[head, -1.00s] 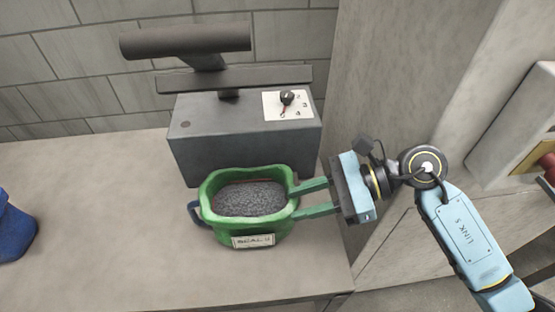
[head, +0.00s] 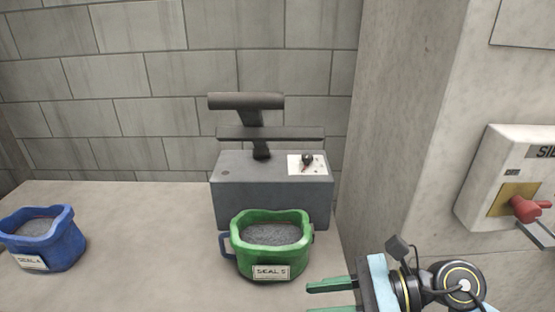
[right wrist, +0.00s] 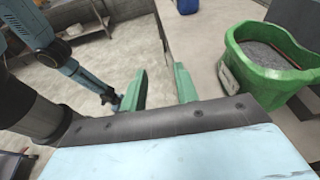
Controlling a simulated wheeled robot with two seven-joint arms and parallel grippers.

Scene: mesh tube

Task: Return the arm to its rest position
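My right gripper (head: 332,296) has green fingers and sits low in the head view, to the right of the green container and apart from it. In the right wrist view its fingers (right wrist: 160,88) are spread with nothing between them, so it is open. The green container (head: 271,262) of grey granules, with a "SEAL" label, stands upright on the bench against the grey machine; it also shows at the right of the right wrist view (right wrist: 275,75). My left gripper is not clearly in view.
A grey machine (head: 272,198) with a black bar and a dial stands behind the green container. A blue container (head: 45,245) of granules is at the left of the bench (head: 150,240). A concrete pillar (head: 400,130) and a wall box with a red handle (head: 525,207) are at the right.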

